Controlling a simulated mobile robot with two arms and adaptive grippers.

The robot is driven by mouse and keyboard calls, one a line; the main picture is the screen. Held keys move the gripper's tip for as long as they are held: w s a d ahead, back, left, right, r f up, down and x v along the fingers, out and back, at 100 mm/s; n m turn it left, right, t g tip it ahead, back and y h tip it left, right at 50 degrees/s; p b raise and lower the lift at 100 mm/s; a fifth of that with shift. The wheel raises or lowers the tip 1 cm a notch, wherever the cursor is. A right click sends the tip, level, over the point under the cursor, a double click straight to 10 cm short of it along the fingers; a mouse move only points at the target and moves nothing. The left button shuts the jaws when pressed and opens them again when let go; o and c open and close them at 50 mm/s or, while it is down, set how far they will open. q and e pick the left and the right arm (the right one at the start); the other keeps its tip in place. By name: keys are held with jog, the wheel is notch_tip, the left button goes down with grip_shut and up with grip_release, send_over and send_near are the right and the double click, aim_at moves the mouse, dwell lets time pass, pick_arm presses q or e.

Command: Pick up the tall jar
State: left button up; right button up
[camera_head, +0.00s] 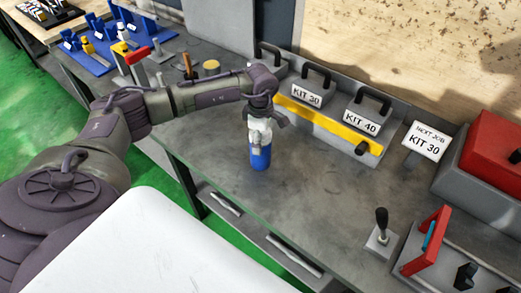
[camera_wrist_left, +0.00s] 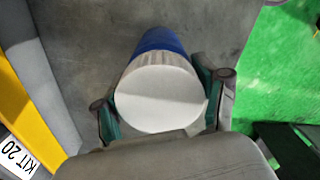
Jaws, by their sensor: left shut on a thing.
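The tall jar (camera_head: 260,156) is blue with a white lid and stands upright on the grey workbench, or very near its surface; I cannot tell whether its base touches. In the left wrist view its round white lid (camera_wrist_left: 158,98) faces the camera, with the blue body (camera_wrist_left: 158,40) beyond it. My left gripper (camera_head: 261,128) comes down on the jar from above. In the left wrist view its two fingers (camera_wrist_left: 160,103) press on either side of the lid, shut on the jar. My right gripper is not in view.
A red box (camera_head: 490,150) and a lever (camera_head: 381,225) are at the right. The bench front (camera_head: 230,185) around the jar is clear.

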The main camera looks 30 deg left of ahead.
pick_arm(q)
jog(key=c, duration=0.6)
jog(key=shift+r, duration=0.1)
jog(key=shift+c, duration=0.2)
